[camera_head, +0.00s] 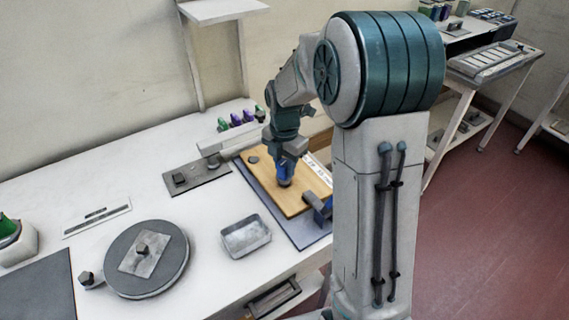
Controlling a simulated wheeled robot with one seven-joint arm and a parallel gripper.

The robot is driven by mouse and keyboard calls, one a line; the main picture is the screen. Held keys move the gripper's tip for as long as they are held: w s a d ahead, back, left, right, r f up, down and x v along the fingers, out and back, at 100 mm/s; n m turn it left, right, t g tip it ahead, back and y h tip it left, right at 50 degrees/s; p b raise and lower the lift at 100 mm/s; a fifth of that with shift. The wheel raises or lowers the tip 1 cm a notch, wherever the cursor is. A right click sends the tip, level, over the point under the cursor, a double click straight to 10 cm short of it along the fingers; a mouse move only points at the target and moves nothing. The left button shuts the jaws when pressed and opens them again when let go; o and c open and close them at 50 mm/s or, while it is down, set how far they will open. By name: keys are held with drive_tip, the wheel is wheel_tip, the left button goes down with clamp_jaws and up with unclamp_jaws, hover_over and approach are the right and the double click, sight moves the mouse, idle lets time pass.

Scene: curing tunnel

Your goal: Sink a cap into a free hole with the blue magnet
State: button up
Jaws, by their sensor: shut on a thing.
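My gripper (288,160) is shut on a blue tool (285,172), apparently the blue magnet. It holds it upright over a tan wooden board (296,207). The tool's lower end is at or just above the board; I cannot tell whether it touches. A cap under the tool and the board's holes cannot be made out. A small round dark spot (252,159) shows near the board's far left corner; I cannot tell whether it is a cap or a hole.
A blue-grey clamp-like part (319,208) stands at the board's near right edge. A metal tray (246,236), a round turntable (147,259) and a grey plate (197,178) lie to the left. Green and purple items (237,119) stand on a rack behind. White tabletop lies free between them.

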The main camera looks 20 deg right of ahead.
drive_tip(key=shift+f+b, duration=0.45)
drive_tip(key=shift+f, duration=0.35)
idle(1.4)
drive_tip(key=shift+d, duration=0.2)
idle(0.4)
drive_tip(key=shift+w+r+p, duration=0.1)
drive_tip(key=shift+r+p, duration=2.75)
drive_tip(key=shift+r, duration=0.7)
